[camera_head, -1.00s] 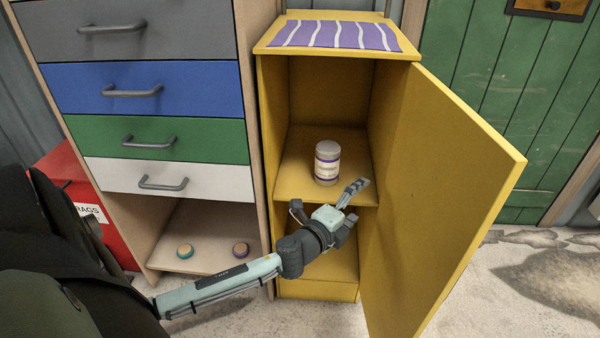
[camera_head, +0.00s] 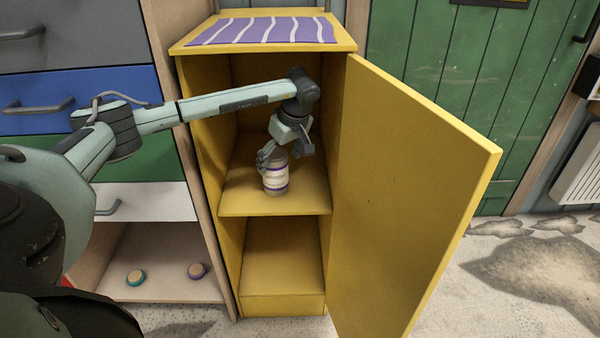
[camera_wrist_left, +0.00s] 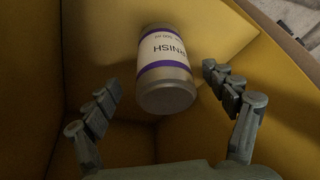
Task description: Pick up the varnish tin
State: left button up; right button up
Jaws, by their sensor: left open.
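The varnish tin (camera_head: 276,180) is a grey can with a white and purple label. It stands on the upper shelf of the open yellow cabinet. My left gripper (camera_head: 283,158) reaches down into the cabinet at the top of the tin, its fingers around the tin's upper part. In the left wrist view the tin (camera_wrist_left: 166,75) shows between and beyond the spread fingers of the gripper (camera_wrist_left: 168,100), with gaps at both sides. The gripper is open and holds nothing. My right gripper is out of view.
The yellow cabinet door (camera_head: 415,190) stands open on the right. A purple striped mat (camera_head: 262,30) lies on the cabinet top. The lower compartment (camera_head: 283,250) looks empty. A drawer unit (camera_head: 165,207) is at left, with two small round items on its bottom shelf.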

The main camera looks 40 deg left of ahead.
aim_at(272, 174)
pick_arm(q)
jog(key=shift+s+a+f, duration=0.1)
jog(key=shift+a+f, duration=0.05)
jog(key=shift+a, duration=0.3)
jog(key=x, duration=0.7)
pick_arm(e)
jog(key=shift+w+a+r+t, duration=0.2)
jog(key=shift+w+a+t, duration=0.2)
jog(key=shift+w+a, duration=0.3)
pick_arm(q)
jog(key=shift+c, duration=0.4)
jog(key=c, duration=1.5)
